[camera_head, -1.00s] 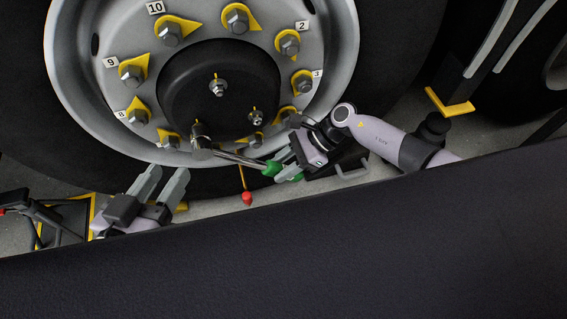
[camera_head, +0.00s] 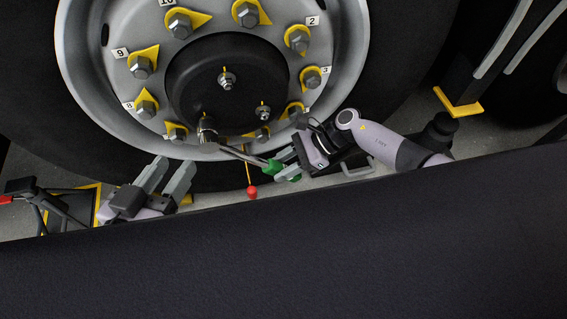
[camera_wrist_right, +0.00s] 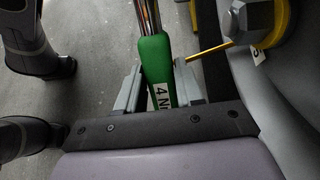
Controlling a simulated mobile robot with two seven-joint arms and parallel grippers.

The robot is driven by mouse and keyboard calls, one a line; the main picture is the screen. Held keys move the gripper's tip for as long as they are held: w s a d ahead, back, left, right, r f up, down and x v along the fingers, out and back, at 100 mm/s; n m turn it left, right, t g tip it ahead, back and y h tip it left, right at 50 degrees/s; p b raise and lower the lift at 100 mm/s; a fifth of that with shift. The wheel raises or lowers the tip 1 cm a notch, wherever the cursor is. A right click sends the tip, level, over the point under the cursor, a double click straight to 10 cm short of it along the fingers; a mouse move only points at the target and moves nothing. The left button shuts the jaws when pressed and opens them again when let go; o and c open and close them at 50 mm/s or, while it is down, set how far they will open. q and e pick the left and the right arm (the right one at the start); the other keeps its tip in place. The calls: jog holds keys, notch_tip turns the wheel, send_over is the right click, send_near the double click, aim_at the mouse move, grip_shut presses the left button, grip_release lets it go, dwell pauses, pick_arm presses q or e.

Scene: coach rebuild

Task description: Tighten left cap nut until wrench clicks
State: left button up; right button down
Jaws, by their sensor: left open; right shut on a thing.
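The wrench has a bright metal head (camera_head: 207,130), a metal shaft (camera_head: 240,153) and a green handle (camera_head: 273,166). My right gripper (camera_head: 284,166) is shut on the green handle; the right wrist view shows the handle (camera_wrist_right: 155,65) between both fingers. The wrench head covers the place of the left cap nut on the dark hub (camera_head: 190,95), just under a yellow mark. I cannot tell whether it is fully seated. The upper cap nut (camera_head: 227,82) and right cap nut (camera_head: 262,113) are bare. My left gripper (camera_head: 168,172) is open and empty, below the wheel rim.
Large wheel nuts with yellow pointers, such as one (camera_head: 143,67), ring the grey rim (camera_head: 85,75). A wide dark surface (camera_head: 300,250) fills the front. A yellow-edged stand (camera_head: 97,205) is at the left.

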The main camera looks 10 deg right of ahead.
aim_at(272, 173)
pick_arm(q)
jog(key=shift+d+f, duration=0.15)
jog(key=shift+f, duration=0.45)
jog(key=shift+d+f, duration=0.15)
jog(key=shift+f, duration=0.45)
pick_arm(e)
jog(key=shift+a+f+y, duration=0.6)
jog(key=shift+a+f, duration=0.2)
jog(key=shift+a, duration=0.1)
jog(key=shift+a+f, duration=0.35)
jog(key=shift+a, duration=0.1)
jog(key=shift+a+f+y, duration=0.2)
jog(key=shift+a+y, duration=0.2)
jog(key=shift+y, duration=0.1)
jog(key=shift+s, duration=0.1)
pick_arm(q)
jog(key=shift+r, duration=0.1)
pick_arm(e)
jog(key=shift+d+r+h+p, duration=0.35)
jog(key=shift+r+p, duration=0.1)
jog(key=shift+p, duration=0.35)
jog(key=shift+d+r+h+p, duration=0.25)
jog(key=shift+d+p, duration=0.2)
jog(key=shift+p, duration=0.2)
pick_arm(q)
notch_tip(272, 173, up, 3)
jog(key=shift+a+f, duration=0.1)
jog(key=shift+a, duration=0.05)
pick_arm(e)
jog(key=shift+f, duration=0.1)
